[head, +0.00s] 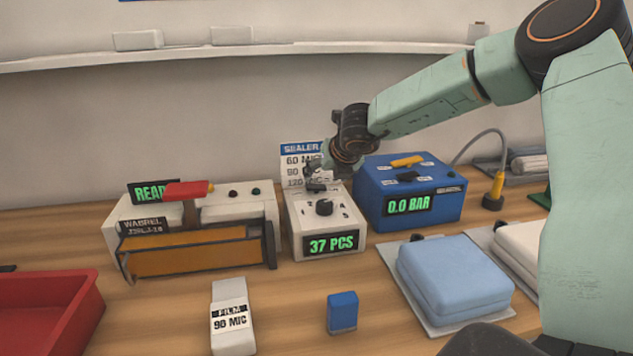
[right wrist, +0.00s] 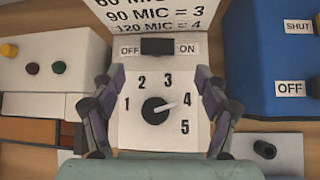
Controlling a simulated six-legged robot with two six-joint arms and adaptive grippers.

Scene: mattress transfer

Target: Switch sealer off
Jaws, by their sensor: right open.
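The sealer (head: 205,215) is a white machine with a red-handled arm, an orange front roll and a green display reading READ, partly hidden by the handle. Beside it stands a white control box (head: 293,215) with a black dial and a 37 PCS display. In the right wrist view, the black switch (right wrist: 157,46) lies between OFF and ON labels; its position is unclear. The dial (right wrist: 154,110) points to 4. My right gripper (head: 317,185) is above the box's back part, open and empty, its fingers either side of the panel. My left gripper is not in view.
A blue 0.0 BAR box (head: 440,175) stands close right of the control box. A sealer chart (head: 298,150) stands behind it. In front are a film box (head: 230,340), a small blue block (head: 342,313), a folded blue mattress (head: 455,272) and a red tray (head: 85,310).

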